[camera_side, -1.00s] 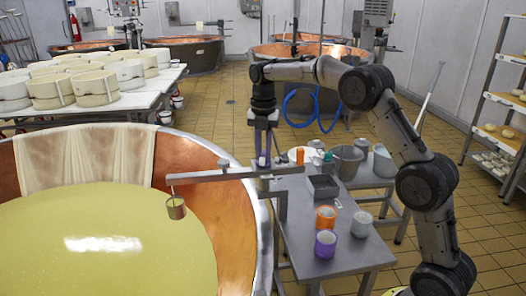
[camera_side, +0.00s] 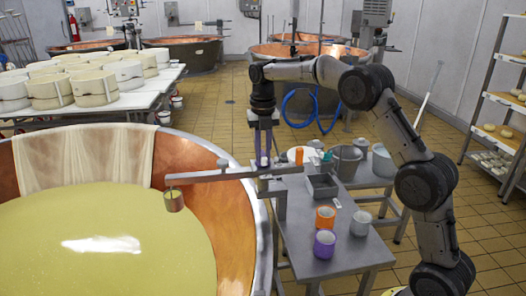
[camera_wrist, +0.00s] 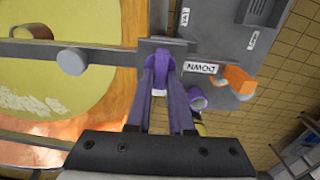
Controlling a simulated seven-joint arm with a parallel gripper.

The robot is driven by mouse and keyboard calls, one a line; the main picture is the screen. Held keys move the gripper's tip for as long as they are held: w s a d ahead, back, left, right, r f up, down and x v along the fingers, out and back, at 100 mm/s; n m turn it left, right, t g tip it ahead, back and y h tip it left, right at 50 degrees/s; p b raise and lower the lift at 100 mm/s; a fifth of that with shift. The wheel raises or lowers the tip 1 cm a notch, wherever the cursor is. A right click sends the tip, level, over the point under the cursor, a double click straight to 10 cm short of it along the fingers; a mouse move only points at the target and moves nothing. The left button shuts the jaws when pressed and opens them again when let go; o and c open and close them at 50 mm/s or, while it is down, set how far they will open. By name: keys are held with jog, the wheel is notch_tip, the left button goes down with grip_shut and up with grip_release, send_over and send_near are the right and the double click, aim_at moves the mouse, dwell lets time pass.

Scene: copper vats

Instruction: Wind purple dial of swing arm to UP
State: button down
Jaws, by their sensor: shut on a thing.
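The grey swing arm (camera_side: 215,175) reaches left over the copper vat, with a small metal can (camera_side: 174,201) hanging from its end above the yellow-green liquid. It also crosses the wrist view (camera_wrist: 100,55). My gripper (camera_side: 263,162) points down at the swing arm's post. In the wrist view my gripper (camera_wrist: 157,85) has its purple fingers closed around the purple dial (camera_wrist: 154,57). The fingers hide part of the dial, and its pointer cannot be made out. A DOWN label (camera_wrist: 201,67) lies just right of the dial. Another label (camera_wrist: 252,40) is too small to read.
The copper vat (camera_side: 205,150) fills the left. An orange piece (camera_side: 299,156) stands close right of my gripper.

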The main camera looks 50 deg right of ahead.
aim_at(263, 155)
jog(key=c, duration=0.8)
grip_release()
jog(key=shift+r, duration=0.1)
notch_tip(263, 155, up, 14)
